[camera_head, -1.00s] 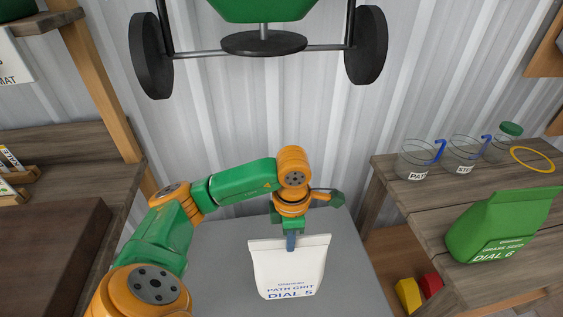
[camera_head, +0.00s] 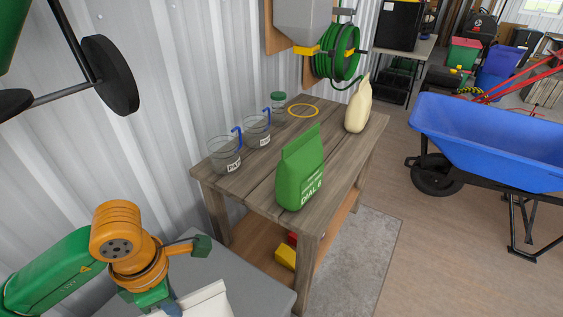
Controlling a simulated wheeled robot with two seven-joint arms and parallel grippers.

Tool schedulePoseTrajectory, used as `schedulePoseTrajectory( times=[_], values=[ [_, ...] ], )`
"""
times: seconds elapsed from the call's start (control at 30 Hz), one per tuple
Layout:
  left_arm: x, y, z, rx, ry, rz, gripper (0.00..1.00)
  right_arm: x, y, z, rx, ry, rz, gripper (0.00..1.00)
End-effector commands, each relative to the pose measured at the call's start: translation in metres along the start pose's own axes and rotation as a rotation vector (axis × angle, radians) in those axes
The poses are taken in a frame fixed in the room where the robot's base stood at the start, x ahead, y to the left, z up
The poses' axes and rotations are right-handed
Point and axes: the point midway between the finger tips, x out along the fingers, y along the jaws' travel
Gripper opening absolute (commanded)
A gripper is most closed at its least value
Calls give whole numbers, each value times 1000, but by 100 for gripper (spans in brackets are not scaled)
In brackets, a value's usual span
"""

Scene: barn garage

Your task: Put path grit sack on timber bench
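The path grit sack (camera_head: 207,302) is white and shows only by its top part at the bottom edge; its label is out of view. My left gripper (camera_head: 172,307) is at the sack's top edge and appears shut on it, with the fingertips partly cut off by the frame. The timber bench (camera_head: 250,187) stands to the right of the sack, against the corrugated wall. My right gripper is not in view.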

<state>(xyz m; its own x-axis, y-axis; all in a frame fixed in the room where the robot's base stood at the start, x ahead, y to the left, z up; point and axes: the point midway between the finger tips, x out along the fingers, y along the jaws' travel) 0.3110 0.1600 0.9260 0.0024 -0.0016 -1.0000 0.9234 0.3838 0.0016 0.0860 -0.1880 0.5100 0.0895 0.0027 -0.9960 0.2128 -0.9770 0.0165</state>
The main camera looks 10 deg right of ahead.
Motion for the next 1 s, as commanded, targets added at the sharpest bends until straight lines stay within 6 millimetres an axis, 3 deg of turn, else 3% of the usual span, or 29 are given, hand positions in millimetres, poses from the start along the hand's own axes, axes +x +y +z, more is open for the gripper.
schedulePoseTrajectory(
  times=[0.6, 1.0],
  values=[
    [-27, 1, 5, 1211, 2, 6, 0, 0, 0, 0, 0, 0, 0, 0],
    [-37, 0, 5, 1721, 0, 0, 0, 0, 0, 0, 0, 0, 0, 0]
  ],
)
